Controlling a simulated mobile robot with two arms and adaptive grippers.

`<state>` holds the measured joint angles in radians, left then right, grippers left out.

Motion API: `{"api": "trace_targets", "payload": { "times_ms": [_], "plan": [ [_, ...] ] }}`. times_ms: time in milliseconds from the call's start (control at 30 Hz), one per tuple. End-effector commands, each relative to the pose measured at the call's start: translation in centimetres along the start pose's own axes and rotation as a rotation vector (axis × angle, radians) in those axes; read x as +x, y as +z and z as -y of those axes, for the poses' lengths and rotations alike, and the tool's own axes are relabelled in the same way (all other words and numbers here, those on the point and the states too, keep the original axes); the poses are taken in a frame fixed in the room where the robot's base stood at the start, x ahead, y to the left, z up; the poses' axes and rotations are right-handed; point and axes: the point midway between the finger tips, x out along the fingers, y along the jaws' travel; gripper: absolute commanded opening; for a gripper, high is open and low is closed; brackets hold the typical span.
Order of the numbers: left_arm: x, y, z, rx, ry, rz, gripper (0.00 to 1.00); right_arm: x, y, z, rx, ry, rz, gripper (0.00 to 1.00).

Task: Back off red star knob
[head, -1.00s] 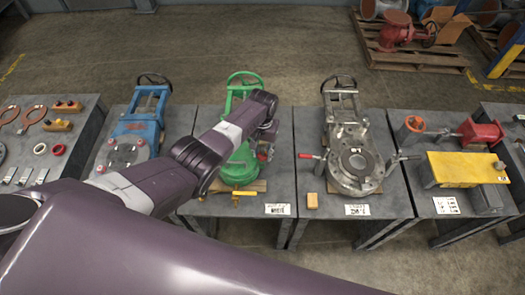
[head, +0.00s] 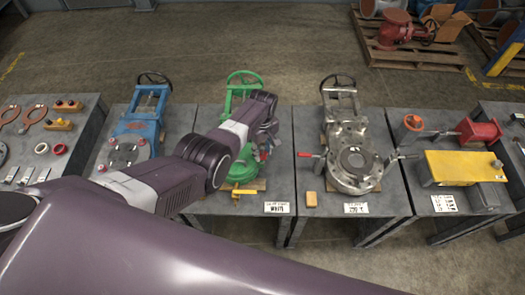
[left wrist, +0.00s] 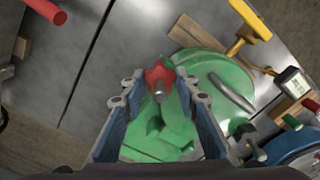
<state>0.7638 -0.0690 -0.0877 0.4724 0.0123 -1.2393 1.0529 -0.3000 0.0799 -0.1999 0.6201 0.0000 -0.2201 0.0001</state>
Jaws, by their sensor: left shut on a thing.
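The red star knob (left wrist: 158,76) is on the green valve (left wrist: 205,85), with a metal stud end showing at its middle. My left gripper (left wrist: 161,80) has its two blue-sided fingers on either side of the knob and is shut on it. In the head view my left arm reaches over the green valve (head: 242,84), and its gripper (head: 263,152) is at the valve's right side, small and partly hidden by the arm. My right gripper does not show.
A blue valve (head: 138,128) stands on the table to the left and a grey metal valve (head: 355,165) on the one to the right. A yellow-handled part (head: 245,192) lies in front of the green valve.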

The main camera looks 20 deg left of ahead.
Motion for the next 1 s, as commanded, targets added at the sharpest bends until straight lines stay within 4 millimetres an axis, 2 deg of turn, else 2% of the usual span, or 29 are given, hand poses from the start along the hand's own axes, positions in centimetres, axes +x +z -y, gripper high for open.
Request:
{"api": "trace_targets", "payload": {
  "times_ms": [600,1000],
  "plan": [
    [-0.15,-0.17,-0.21,-0.547,0.004,-0.002,0.04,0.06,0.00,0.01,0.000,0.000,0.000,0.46],
    [-0.17,-0.19,-0.24,-0.723,0.005,-0.002,0.04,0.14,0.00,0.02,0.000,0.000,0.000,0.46]
  ]
}}
